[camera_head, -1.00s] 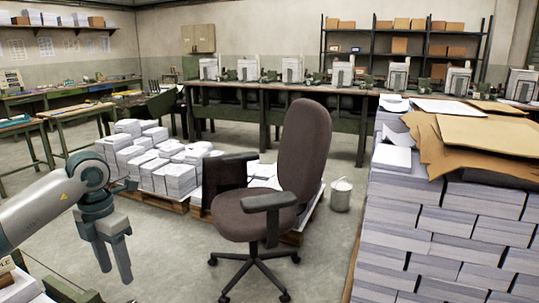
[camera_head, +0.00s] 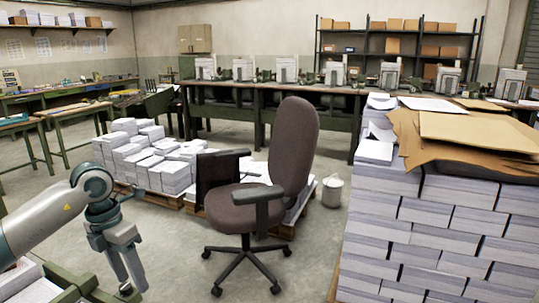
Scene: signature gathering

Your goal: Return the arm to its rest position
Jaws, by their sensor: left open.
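My left gripper (camera_head: 128,272) is at the lower left of the head view, on an arm that comes in from the left edge. Its two fingers point down and are apart, with nothing between them. It hangs over or near the green-edged surface at the bottom left corner; the exact height is hard to tell. My right gripper is not in the picture.
A brown office chair (camera_head: 290,150) stands in the middle. A tall paper stack (camera_head: 430,235) with brown sheets (camera_head: 480,132) fills the right side. Bare floor lies around the chair.

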